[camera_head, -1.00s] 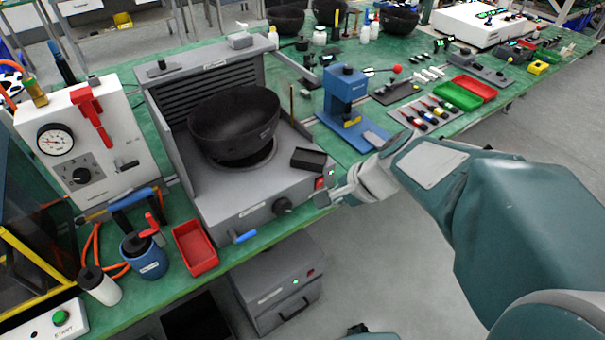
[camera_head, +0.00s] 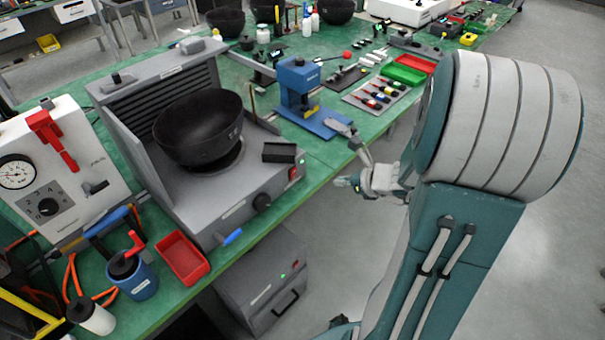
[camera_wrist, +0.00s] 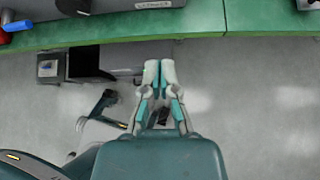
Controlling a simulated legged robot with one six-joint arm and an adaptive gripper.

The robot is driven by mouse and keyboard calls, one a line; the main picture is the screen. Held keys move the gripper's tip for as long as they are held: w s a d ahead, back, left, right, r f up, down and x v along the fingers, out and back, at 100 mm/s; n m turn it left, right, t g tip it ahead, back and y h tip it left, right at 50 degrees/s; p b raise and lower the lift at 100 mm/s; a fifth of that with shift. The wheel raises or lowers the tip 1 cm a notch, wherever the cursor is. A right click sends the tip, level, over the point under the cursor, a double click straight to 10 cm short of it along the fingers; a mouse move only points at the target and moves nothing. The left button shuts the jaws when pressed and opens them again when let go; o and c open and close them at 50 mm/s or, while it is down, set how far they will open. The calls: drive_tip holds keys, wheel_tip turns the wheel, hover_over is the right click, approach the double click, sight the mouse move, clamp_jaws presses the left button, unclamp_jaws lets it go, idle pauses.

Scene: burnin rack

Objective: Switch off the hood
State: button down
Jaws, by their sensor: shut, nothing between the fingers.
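The hood (camera_head: 205,195) is a grey unit with a slatted back panel and a flat base, standing on the green bench. A black bowl (camera_head: 198,130) sits on its base. A dark knob (camera_head: 262,202) and a small red switch (camera_head: 294,173) are on its front face, the switch near the right end. I cannot tell the switch's position. My gripper (camera_head: 345,182) is off the bench's front edge, to the right of the switch and apart from it. In the wrist view my gripper (camera_wrist: 160,72) is shut and empty, below the bench edge; the knob (camera_wrist: 72,6) shows at top left.
A blue press (camera_head: 297,85) stands on the bench right of the hood. A red tray (camera_head: 183,258) and blue canister (camera_head: 135,275) stand to its left. The floor right of the bench is clear.

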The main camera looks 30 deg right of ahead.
sight(294, 173)
drive_tip(key=w+a+f, duration=0.1)
drive_tip(key=w, duration=0.2)
drive_tip(key=w+a+f, duration=0.2)
drive_tip(key=w, duration=0.2)
drive_tip(key=w+a+f, duration=0.2)
drive_tip(key=w, duration=0.2)
drive_tip(key=shift+a+f, duration=0.25)
drive_tip(key=shift+w+a, duration=0.1)
drive_tip(key=shift+a, duration=0.1)
drive_tip(key=shift+w+d, duration=0.1)
drive_tip(key=shift+d, duration=0.2)
drive_tip(key=shift+w+r, duration=0.1)
drive_tip(key=shift+w, duration=0.15)
drive_tip(key=shift+a, duration=0.1)
drive_tip(key=shift+r, duration=0.85)
